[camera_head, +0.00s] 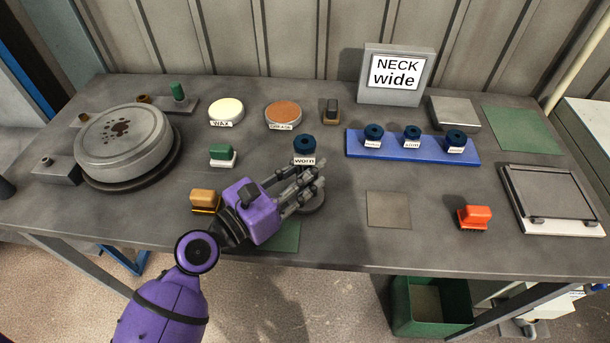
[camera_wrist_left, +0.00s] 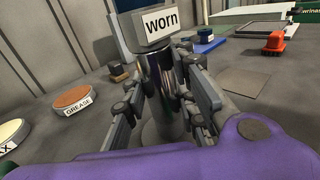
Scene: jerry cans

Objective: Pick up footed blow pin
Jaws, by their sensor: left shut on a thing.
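The footed blow pin is a shiny metal cylinder with a dark blue top (camera_head: 305,146) and a tag reading "worn" (camera_head: 304,161). In the left wrist view its metal shaft (camera_wrist_left: 164,82) rises upright between my fingers, above a round grey foot. My left gripper (camera_head: 306,186) is shut on the shaft, below the tag; it also shows in the left wrist view (camera_wrist_left: 160,100). Whether the foot touches the table cannot be told. My right gripper is not in view.
A blue rack (camera_head: 412,149) with three dark blue-topped pieces stands to the right. A "NECK wide" sign (camera_head: 396,74) stands behind. A tan square (camera_head: 389,209) lies flat to the right.

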